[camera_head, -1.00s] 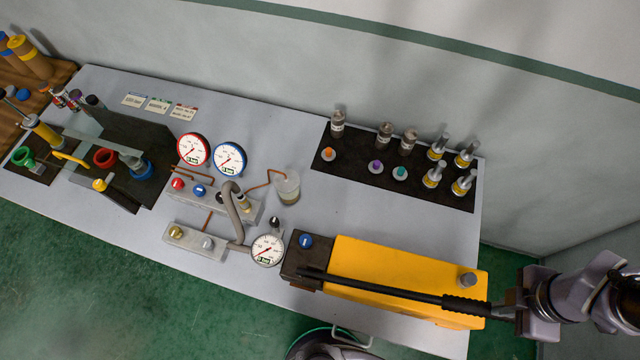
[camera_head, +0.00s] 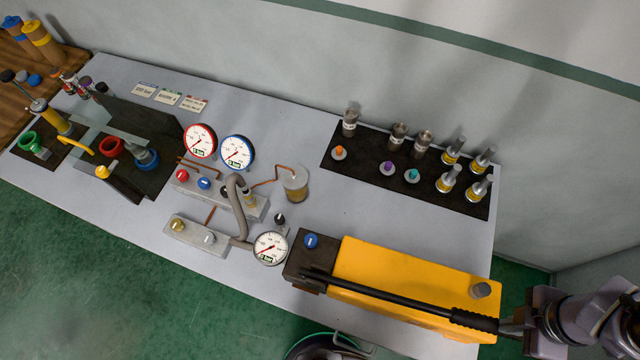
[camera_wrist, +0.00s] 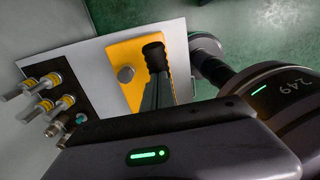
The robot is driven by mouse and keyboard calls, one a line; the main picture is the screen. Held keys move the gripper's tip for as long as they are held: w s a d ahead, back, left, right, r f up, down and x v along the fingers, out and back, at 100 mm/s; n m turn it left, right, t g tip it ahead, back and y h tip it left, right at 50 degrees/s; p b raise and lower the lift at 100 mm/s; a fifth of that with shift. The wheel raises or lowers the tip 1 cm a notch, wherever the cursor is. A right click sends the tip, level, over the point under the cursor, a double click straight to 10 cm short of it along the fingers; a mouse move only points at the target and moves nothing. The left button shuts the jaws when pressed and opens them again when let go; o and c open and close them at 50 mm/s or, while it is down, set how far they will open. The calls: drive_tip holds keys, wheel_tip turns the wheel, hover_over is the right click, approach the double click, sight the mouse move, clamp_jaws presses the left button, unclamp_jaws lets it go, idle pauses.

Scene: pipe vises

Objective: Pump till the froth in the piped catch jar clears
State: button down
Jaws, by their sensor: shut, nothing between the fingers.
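The piped catch jar (camera_head: 294,184) is a small clear cup at the end of a copper pipe, mid-bench. It holds cloudy yellowish liquid; I cannot make out froth at this size. The yellow hand pump (camera_head: 405,280) lies at the bench's front right. Its long black lever (camera_head: 390,293) runs along its front side, and the thick grip (camera_head: 474,320) reaches the pump's right end. My gripper (camera_head: 510,326) is shut at the grip's end, with nothing seen between its fingers. In the wrist view the grip (camera_wrist: 154,56) points away beside the yellow body (camera_wrist: 125,55).
A blue-knobbed dark block (camera_head: 311,241) joins the pump's left end. A white gauge (camera_head: 270,248), a grey hose (camera_head: 238,205) and valve blocks (camera_head: 196,236) stand left of it. A black mat (camera_head: 400,170) with several fittings lies behind. Bare bench lies between mat and pump.

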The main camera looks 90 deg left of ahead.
drive_tip(key=shift+w+d+f+b, duration=0.15)
drive_tip(key=shift+f+b, duration=0.3)
drive_tip(key=shift+f, duration=0.35)
drive_tip(key=shift+w+a+f+b, duration=0.15)
drive_tip(key=shift+f+b, duration=0.3)
drive_tip(key=shift+f, duration=0.35)
drive_tip(key=shift+d, duration=0.15)
wheel_tip(320, 180, down, 5)
drive_tip(key=b, duration=0.3)
drive_tip(key=shift+w+d+r+b, duration=0.1)
drive_tip(key=shift+w+r+b, duration=0.05)
drive_tip(key=shift+b, duration=0.2)
drive_tip(key=r+p, duration=0.4)
drive_tip(key=r, duration=0.1)
drive_tip(key=r+p, duration=0.2)
drive_tip(key=shift+s+r+p, duration=0.3)
drive_tip(key=shift+s+r, duration=0.05)
drive_tip(key=shift+r, duration=0.05)
wheel_tip(320, 180, up, 7)
drive_tip(key=s+a+p, duration=0.1)
drive_tip(key=p, duration=0.4)
drive_tip(key=shift+s+r+p, duration=0.15)
drive_tip(key=shift+s+p, duration=0.25)
drive_tip(key=shift+a, duration=0.1)
